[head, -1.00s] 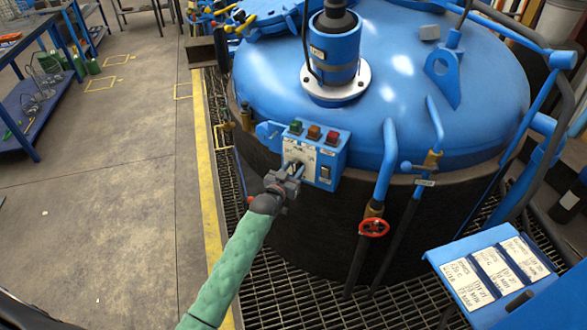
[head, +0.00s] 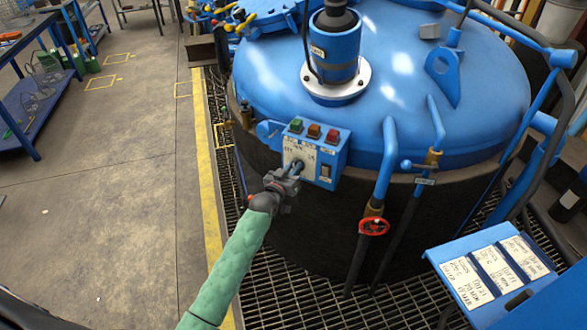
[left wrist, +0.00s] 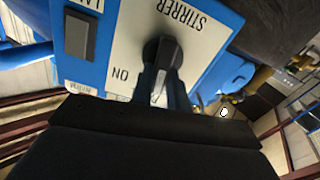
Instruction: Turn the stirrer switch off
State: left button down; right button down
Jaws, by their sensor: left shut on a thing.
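The stirrer switch (left wrist: 168,54) is a dark rotary knob with a grey handle on a white plate marked STIRRER and ON. My left gripper (head: 294,172) reaches the plate from below. In the left wrist view its two fingers (left wrist: 160,88) are shut on the knob's handle, one on each side. The OFF end of the plate and the knob's exact setting cannot be made out. My right gripper is not in view.
Green, orange and red buttons (head: 314,131) top the box. A dark rocker switch (left wrist: 79,36) marked LAMP is beside the plate. Blue pipes and a red valve wheel (head: 373,226) stand right of the box.

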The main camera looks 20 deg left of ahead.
pick_arm(q)
jog(key=n, duration=0.3)
jog(key=shift+a, duration=0.25)
jog(key=n, duration=0.4)
jog(key=shift+w+a+f, duration=0.1)
jog(key=shift+a+f, duration=0.05)
dwell(0.3)
jog(key=c, duration=1.4)
grip_release()
jog(key=shift+o, duration=0.2)
